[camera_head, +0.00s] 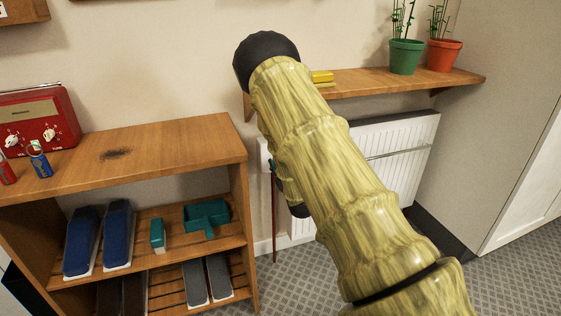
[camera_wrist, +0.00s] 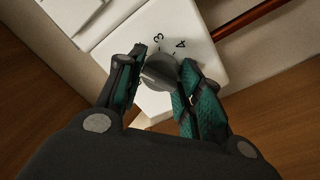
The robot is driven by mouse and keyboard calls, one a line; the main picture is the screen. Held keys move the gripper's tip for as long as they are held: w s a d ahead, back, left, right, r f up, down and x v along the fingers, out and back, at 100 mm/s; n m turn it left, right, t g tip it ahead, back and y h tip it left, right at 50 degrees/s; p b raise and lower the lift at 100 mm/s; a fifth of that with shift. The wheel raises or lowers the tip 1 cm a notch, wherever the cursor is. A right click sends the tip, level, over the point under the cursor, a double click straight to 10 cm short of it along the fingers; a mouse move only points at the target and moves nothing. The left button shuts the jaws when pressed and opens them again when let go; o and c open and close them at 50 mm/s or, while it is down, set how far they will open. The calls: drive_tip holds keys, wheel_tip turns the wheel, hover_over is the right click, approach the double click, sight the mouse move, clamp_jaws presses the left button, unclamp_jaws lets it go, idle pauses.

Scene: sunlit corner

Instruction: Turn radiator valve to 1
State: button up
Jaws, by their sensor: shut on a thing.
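The radiator valve is a grey round knob (camera_wrist: 160,73) on a white plate (camera_wrist: 213,58) in the wrist view. The black numbers 3 and 4 show on the plate beyond the knob; other marks are hidden, and I cannot read a pointer. My gripper (camera_wrist: 164,70) has its teal-padded fingers on either side of the knob, shut on it. In the head view my arm covers the knob; only a bit of the gripper (camera_head: 277,172) shows beside the white plate (camera_head: 264,156). The white radiator (camera_head: 405,140) stands behind my arm, partly hidden.
A reddish-brown pipe (camera_head: 274,220) runs down below the valve. A wooden shelf unit (camera_head: 190,140) with shoes and a red radio (camera_head: 38,122) stands close on the left. A wall shelf (camera_head: 380,83) with plant pots and a yellow object (camera_head: 322,77) hangs above the radiator.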

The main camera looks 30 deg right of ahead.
drive_tip(key=shift+f+n+y, duration=0.1)
drive_tip(key=shift+n+y, duration=0.2)
drive_tip(key=shift+n, duration=1.9)
drive_tip(key=o, duration=1)
drive_tip(key=shift+s, duration=0.1)
drive_tip(key=v, duration=1.1)
drive_tip(key=shift+s+a+f, duration=0.15)
drive_tip(key=shift+s+f, duration=0.05)
drive_tip(key=shift+s, duration=0.2)
